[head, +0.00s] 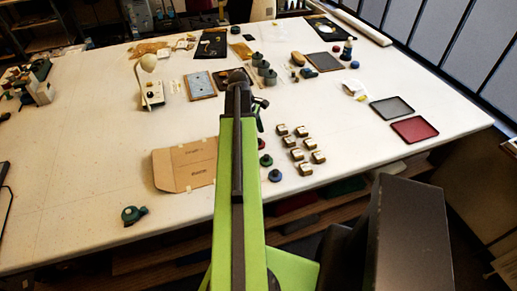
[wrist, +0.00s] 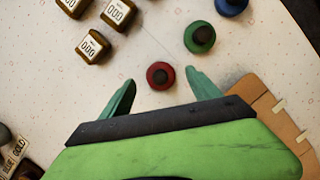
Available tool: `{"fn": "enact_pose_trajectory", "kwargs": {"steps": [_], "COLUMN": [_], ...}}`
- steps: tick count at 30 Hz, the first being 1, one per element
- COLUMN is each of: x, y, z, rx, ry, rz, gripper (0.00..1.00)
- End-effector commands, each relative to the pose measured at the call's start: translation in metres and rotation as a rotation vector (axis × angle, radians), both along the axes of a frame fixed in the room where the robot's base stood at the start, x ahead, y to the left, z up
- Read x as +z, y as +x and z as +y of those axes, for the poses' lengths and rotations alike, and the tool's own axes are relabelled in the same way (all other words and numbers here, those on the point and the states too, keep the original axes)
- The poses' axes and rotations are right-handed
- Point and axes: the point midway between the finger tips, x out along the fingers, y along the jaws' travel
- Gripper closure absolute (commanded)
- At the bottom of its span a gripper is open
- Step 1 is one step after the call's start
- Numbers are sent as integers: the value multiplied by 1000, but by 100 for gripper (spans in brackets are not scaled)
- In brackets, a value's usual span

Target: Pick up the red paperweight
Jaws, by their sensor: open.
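The red paperweight (wrist: 160,75) is a small round piece with a dark knob, upright on the white table. In the wrist view it lies between and just beyond the fingertips of my gripper (wrist: 160,80), which is open and empty. I see no contact between the fingers and it. In the head view the red paperweight (head: 261,143) shows just right of my arm, partly hidden by it.
A green paperweight (wrist: 199,37) stands close by, with a blue one (wrist: 231,6) beyond it. Several brown labelled blocks (head: 307,169) stand to the right in the head view. A cardboard piece (head: 170,170) lies left of my arm.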

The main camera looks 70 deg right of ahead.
Motion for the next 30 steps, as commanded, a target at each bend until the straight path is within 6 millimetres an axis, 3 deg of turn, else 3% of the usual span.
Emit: {"fn": "enact_pose_trajectory", "kwargs": {"steps": [1,3,11,27,30], "x": [-19,-29,-28,-28,-28], "y": [-2,-5,-7,-6,-6], "z": [-1,-1,-1,-1,-1], "rx": [-1,-1,1,2,2], "ry": [0,0,0,1,1], "rz": [0,0,0,0,0], "gripper": [28,28,28,96,100]}}
